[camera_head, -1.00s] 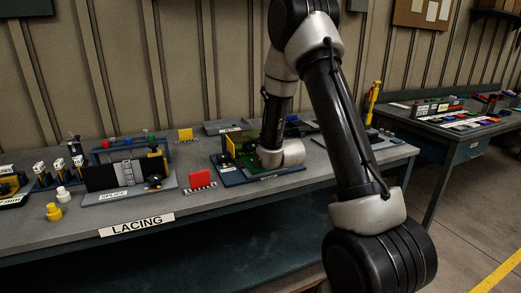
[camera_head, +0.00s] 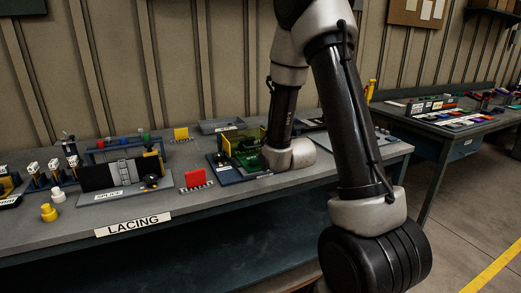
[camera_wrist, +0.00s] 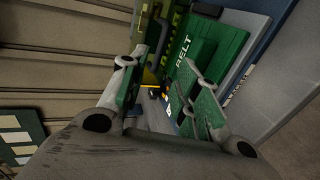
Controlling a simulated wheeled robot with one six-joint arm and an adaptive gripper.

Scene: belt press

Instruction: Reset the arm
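My arm reaches over the bench, and its wrist end sits just right of a green and yellow press station (camera_head: 243,144) in the head view. My gripper fingers cannot be made out there. In the wrist view my gripper (camera_wrist: 156,72) has its two fingers spread apart, with nothing visibly held between them. Beyond the fingers is a green plate marked BELT (camera_wrist: 205,55), with small yellow and black parts beside it. Part of the station is hidden by the fingers.
A second table (camera_head: 430,145) with coloured items stands at right. Open floor lies at lower right.

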